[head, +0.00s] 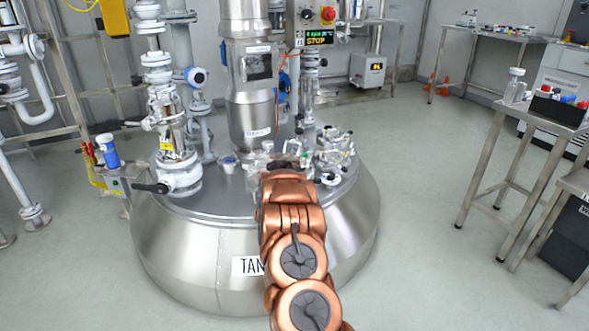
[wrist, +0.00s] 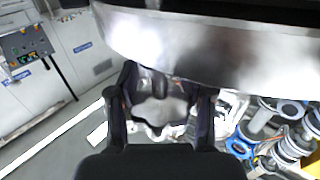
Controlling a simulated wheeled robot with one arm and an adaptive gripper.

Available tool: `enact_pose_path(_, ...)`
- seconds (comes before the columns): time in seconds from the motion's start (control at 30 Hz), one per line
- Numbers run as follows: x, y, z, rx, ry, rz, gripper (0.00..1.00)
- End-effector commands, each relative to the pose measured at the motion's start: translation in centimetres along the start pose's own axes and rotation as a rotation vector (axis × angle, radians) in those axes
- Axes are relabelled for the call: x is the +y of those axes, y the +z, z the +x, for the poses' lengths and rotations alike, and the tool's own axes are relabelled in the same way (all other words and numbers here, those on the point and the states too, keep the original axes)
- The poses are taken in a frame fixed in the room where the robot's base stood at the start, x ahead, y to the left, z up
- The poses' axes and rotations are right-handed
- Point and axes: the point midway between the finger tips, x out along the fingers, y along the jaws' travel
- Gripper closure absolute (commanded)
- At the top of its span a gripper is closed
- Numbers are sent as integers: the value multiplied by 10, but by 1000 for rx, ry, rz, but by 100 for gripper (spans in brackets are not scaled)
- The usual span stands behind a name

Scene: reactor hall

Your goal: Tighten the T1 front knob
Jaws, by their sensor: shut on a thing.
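The steel tank (head: 170,245) stands in the middle of the head view, its label (head: 245,266) reading "TAN" before my copper arm covers the rest. My arm reaches over the tank's front edge to the fittings on its lid. My gripper (head: 284,166) is mostly hidden behind the arm there. In the wrist view my gripper (wrist: 163,100) has one black finger on each side of a grey, lobed knob-like part (wrist: 160,110) and is shut on it. I cannot read a label on this part, nor see how far it is turned.
Clear glass and metal fittings (head: 334,150) crowd the lid right of my gripper. A tall steel column (head: 250,100) rises behind it. A white valve (head: 178,172) with a black handle stands at left. Steel side tables (head: 560,125) are at right, with free floor (head: 420,180) between.

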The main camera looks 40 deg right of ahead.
Motion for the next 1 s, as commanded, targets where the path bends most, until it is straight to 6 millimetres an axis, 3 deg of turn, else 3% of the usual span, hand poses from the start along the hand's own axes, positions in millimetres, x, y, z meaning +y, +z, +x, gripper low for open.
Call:
enact_pose_path(0.63,6,-3,2,6,48,6,86)
enact_pose_path(0.67,6,-3,2,6,48,6,49)
enact_pose_path(0.77,6,-3,2,5,47,5,39)
enact_pose_path(1.0,2,-2,1,3,40,3,39)
